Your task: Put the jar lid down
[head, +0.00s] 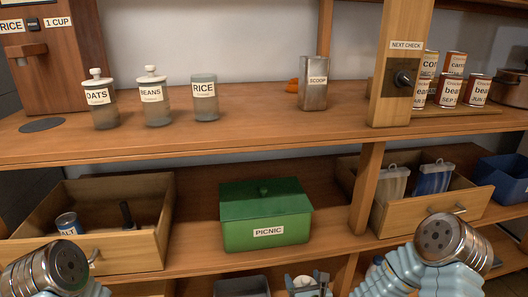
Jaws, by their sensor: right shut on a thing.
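The rice jar (205,98) stands on the upper shelf without a knobbed lid on top. The oats jar (101,100) and the beans jar (153,97) to its left each wear a white knobbed lid. My right gripper (308,284) is low at the bottom centre edge, below the green picnic box. It is shut on a small white thing (302,282), which looks like the jar lid; it is partly cut off by the frame. My left arm shows at the bottom left corner, but its gripper is out of view.
A metal scoop holder (314,88) stands right of the rice jar, with bare shelf between. Labelled cans (452,80) stand beyond a post (402,60). Below are a green picnic box (266,213), two open drawers (90,260) (425,214) and a dark bin (242,287).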

